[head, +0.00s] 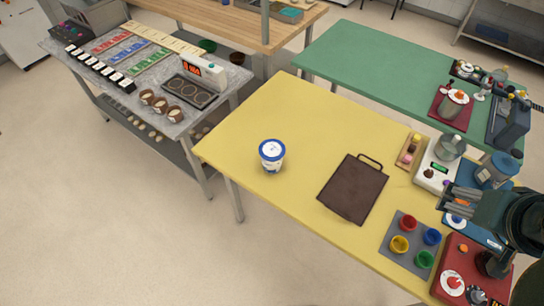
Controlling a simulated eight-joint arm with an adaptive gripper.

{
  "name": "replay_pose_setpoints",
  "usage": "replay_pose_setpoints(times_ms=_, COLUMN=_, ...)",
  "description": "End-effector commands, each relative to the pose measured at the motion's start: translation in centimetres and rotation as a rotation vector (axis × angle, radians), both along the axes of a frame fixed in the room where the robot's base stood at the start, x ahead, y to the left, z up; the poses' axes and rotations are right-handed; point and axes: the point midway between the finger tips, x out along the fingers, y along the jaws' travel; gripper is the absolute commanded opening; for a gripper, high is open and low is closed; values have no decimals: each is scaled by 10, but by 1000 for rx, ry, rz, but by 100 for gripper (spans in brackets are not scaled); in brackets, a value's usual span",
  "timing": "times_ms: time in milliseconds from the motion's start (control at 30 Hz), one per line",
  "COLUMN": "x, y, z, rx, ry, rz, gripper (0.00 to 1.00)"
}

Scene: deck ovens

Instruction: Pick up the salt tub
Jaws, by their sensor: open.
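A white tub with a blue rim (271,155), which looks like the salt tub, stands upright on the yellow table (300,110), left of the dark brown board. Its label is too small to read. My gripper (446,199) is at the right side of the view, over the right end of the yellow table. It is open, well apart from the tub, and no object shows between its fingers. My arm hides part of the things beneath it.
A dark brown board with a handle (352,190) lies between the tub and my gripper. A grey mat (398,262) with coloured bowls, a white scale (432,178) and a red device (455,270) crowd the right end. The table around the tub is clear.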

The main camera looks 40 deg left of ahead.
Motion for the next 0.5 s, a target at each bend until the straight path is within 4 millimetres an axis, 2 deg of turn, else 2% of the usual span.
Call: replay_pose_setpoints(times_ms=500, x=50, y=84, z=13, rx=-61, ry=85, rz=266, gripper=71)
